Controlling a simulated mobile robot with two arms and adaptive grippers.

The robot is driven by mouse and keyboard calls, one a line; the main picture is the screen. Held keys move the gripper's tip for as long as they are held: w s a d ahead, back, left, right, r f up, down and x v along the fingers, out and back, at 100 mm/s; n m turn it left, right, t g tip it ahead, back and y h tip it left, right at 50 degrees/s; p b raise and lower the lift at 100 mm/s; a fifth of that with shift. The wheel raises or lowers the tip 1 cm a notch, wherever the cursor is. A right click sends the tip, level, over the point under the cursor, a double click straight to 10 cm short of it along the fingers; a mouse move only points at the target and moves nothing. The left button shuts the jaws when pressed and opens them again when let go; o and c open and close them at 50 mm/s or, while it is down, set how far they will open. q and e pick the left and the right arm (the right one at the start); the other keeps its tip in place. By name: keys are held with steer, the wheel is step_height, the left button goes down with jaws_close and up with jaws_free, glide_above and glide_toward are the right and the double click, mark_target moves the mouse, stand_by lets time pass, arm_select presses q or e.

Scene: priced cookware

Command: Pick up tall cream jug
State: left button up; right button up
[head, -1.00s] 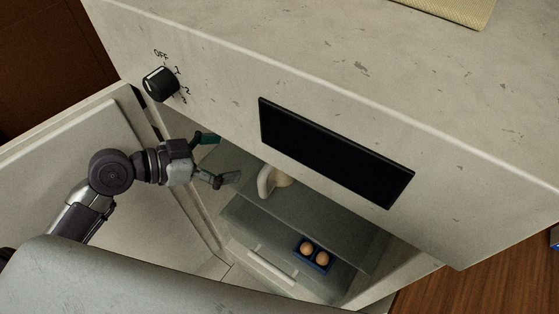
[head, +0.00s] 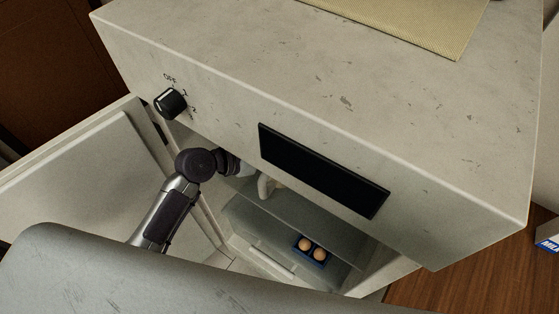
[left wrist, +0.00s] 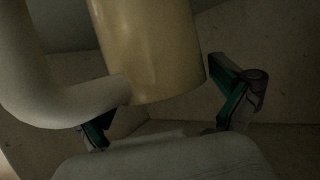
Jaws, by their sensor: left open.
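The tall cream jug stands inside the open fridge on the upper shelf, and in the head view only its pale handle (head: 265,187) shows clearly below the fridge's top front. In the left wrist view the jug's yellowish body (left wrist: 155,50) is close up, with the thick pale handle at the left. My left gripper (left wrist: 165,103) is open, with one green-padded finger on each side of the jug's body. The left finger is partly hidden behind the handle. I cannot tell whether either finger touches the jug. In the head view the fridge hides the fingers. My right gripper is not in view.
The fridge door (head: 75,185) stands open at the left. Brown eggs (head: 312,249) sit in a blue holder on a lower level. The fridge's top front, with a knob (head: 171,103) and dark panel (head: 322,170), overhangs the opening. A milk carton (head: 547,238) is at the right edge.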

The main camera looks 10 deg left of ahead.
arm_select(q)
steer(key=c, duration=1.4)
steer(key=shift+c, duration=1.1)
steer(key=shift+r, duration=0.15)
